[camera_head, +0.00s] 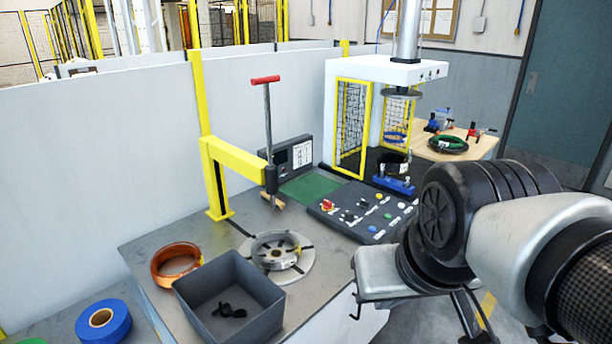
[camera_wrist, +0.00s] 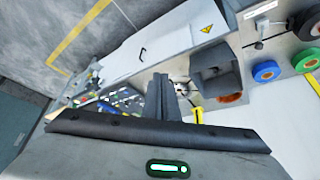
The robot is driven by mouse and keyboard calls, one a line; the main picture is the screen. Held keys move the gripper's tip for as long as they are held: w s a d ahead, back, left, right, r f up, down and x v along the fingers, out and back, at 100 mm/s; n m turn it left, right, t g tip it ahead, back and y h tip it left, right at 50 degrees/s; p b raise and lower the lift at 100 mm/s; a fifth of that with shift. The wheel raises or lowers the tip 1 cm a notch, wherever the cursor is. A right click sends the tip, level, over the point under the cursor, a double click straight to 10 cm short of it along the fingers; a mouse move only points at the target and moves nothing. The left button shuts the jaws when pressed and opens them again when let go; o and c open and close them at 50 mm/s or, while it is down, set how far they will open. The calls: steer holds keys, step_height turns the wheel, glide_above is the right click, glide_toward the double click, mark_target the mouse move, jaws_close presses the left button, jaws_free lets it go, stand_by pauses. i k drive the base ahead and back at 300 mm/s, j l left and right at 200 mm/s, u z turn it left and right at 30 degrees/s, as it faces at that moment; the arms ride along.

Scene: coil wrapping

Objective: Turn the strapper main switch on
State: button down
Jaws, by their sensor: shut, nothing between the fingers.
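The dark control panel (camera_head: 362,212) lies at the right side of the grey worktable. A red knob with some yellow (camera_head: 327,206) sits at its left end and looks like the main switch; its setting is too small to tell. Several black switches and coloured buttons fill the rest of the panel. In the wrist view the panel (camera_wrist: 122,98) is small, left of my fingers, and its knobs cannot be told apart. My gripper (camera_wrist: 161,80) is shut and empty, apart from the panel. In the head view my arm stands right of the panel.
A grey bin (camera_head: 230,300) holding a black item stands at the table's front. A wrapped coil (camera_head: 276,250) lies on the round plate, an orange coil (camera_head: 176,262) beside it. A yellow post with a red-handled lever (camera_head: 266,110) rises behind. A blue roll (camera_head: 103,322) is front left.

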mark_target(327, 205)
steer(key=i+l+u, duration=0.1)
steer(key=u, duration=0.4)
steer(key=i+l+u, duration=0.1)
steer(key=l+u, duration=0.25)
steer(key=u, duration=0.15)
steer(key=l+u, duration=0.5)
steer(key=l, duration=0.6)
steer(key=l+u, duration=0.2)
steer(key=l, duration=2)
steer(key=k+l, duration=0.15)
steer(key=l, duration=0.95)
